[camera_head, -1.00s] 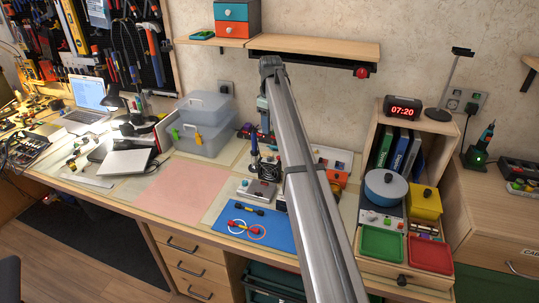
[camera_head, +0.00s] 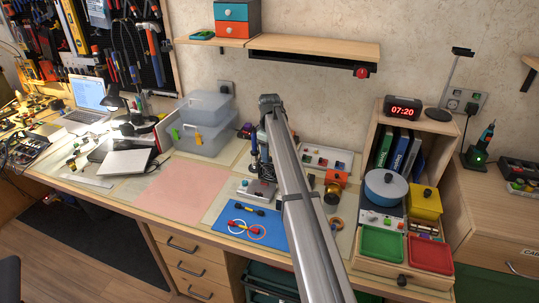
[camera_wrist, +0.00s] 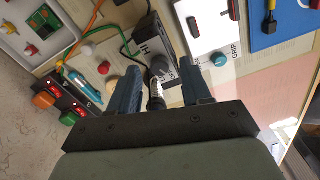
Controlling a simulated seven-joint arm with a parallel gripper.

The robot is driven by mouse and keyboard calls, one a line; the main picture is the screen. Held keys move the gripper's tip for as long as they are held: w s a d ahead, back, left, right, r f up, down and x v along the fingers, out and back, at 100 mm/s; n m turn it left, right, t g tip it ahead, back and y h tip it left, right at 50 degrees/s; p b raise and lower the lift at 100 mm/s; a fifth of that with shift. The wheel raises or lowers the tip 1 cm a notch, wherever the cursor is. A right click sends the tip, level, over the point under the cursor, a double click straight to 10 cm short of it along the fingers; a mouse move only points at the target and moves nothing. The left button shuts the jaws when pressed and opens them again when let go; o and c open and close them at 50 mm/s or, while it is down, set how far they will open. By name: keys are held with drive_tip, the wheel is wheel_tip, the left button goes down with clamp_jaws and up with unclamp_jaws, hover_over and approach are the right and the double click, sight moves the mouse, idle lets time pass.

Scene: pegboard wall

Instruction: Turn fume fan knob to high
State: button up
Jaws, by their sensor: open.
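My gripper (camera_wrist: 160,67) is open in the wrist view, its two blue-grey fingers apart. Between and just beyond them is a small dark knob-like part (camera_wrist: 159,66) with a pale shaft, beside a dark box with white lettering. A teal knob (camera_wrist: 219,59) sits on a white panel to the right.
A red-lit switch strip (camera_wrist: 72,103) and several cables lie close to the left finger. In the head view, a blue mat (camera_head: 252,229) and a bare pink mat (camera_head: 178,190) lie left of the arm. A wooden shelf (camera_head: 318,51) with a red knob (camera_head: 361,72) hangs above.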

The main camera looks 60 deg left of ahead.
drive_tip(key=shift+f, duration=0.45)
drive_tip(key=shift+c, duration=0.5)
clamp_jaws()
